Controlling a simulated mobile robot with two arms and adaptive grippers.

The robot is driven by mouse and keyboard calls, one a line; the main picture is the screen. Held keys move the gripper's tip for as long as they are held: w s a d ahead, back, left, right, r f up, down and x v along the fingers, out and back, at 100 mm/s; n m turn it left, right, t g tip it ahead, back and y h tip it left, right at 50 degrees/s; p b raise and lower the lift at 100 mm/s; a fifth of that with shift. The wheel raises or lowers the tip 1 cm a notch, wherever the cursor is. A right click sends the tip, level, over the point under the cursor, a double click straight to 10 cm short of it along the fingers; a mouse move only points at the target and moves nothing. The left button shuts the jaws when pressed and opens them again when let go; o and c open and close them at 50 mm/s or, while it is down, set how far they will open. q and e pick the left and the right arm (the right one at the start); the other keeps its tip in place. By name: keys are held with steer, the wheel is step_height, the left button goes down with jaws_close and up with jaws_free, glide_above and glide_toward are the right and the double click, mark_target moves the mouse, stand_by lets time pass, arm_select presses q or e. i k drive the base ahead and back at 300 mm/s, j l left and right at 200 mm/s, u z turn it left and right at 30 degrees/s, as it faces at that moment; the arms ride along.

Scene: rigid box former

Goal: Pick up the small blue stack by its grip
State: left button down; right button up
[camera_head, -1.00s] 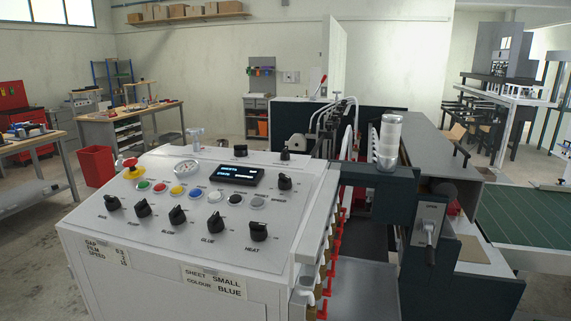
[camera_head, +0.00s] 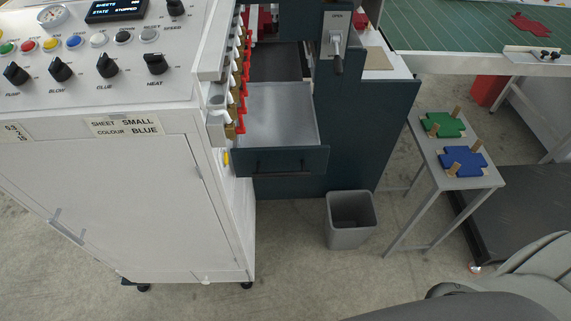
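A blue cross-shaped stack (camera_head: 463,158) lies on a narrow grey stand (camera_head: 428,146) at the right. Tan wooden blocks stick up at its edges, one at the back (camera_head: 478,147) and one at the front (camera_head: 455,169); I cannot tell which part is its grip. A similar green stack (camera_head: 442,123) with tan blocks lies just behind it, with a small gap between them. Neither of my grippers is in view. Grey parts of my own body show at the lower right.
The machine's control cabinet (camera_head: 110,200) fills the left, its label reading SMALL and BLUE. A grey drawer (camera_head: 278,115) stands open. A grey bin (camera_head: 349,218) is on the floor left of the stand. A red flat piece (camera_head: 530,24) lies on the green belt (camera_head: 440,22).

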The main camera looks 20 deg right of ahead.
mark_target(466, 157)
steer(key=z, duration=1.9)
steer(key=i+l+u, duration=0.3)
steer(key=i+l, duration=0.25)
steer(key=i+l+u, duration=0.25)
steer(key=i+l, duration=0.4)
steer(key=j+u, duration=0.15)
steer(key=j, duration=0.35)
